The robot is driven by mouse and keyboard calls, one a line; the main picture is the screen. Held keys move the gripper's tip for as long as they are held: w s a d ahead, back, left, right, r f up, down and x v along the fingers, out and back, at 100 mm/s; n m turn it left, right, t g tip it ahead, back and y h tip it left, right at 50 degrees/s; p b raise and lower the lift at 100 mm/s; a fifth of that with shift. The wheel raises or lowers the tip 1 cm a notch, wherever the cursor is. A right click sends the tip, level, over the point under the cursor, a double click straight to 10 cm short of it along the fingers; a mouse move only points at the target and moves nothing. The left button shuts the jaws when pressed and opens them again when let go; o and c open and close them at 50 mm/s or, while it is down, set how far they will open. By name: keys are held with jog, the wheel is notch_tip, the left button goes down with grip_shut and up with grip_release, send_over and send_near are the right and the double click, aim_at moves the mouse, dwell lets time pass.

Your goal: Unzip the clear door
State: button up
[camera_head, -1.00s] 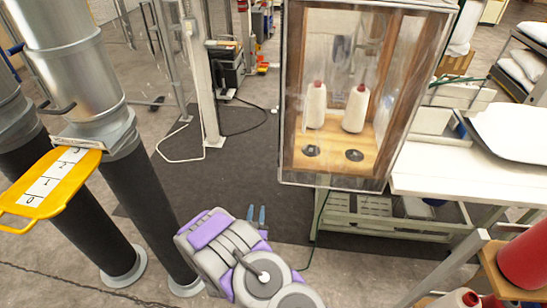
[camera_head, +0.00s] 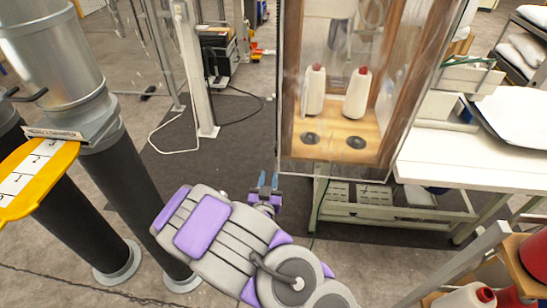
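The clear door (camera_head: 340,90) is a see-through sheet over the front of a wooden cabinet, with a dark line along its left and bottom edges. It hangs closed as far as I can see. I cannot make out a zipper pull.
Two white thread cones (camera_head: 316,92) stand inside the cabinet behind the sheet. A white table (camera_head: 440,165) with shelves below is to the right. Dark pipes (camera_head: 140,190) and a yellow slide plate (camera_head: 40,175) stand on the left. Dark floor mat lies clear left of the cabinet.

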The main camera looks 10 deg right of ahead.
aim_at(276, 147)
jog(key=b+x, duration=0.3)
jog(key=x, duration=1)
jog(key=shift+d, duration=0.1)
jog(key=shift+s, duration=0.1)
jog(key=shift+c, duration=0.4)
grip_shut()
dwell(0.9)
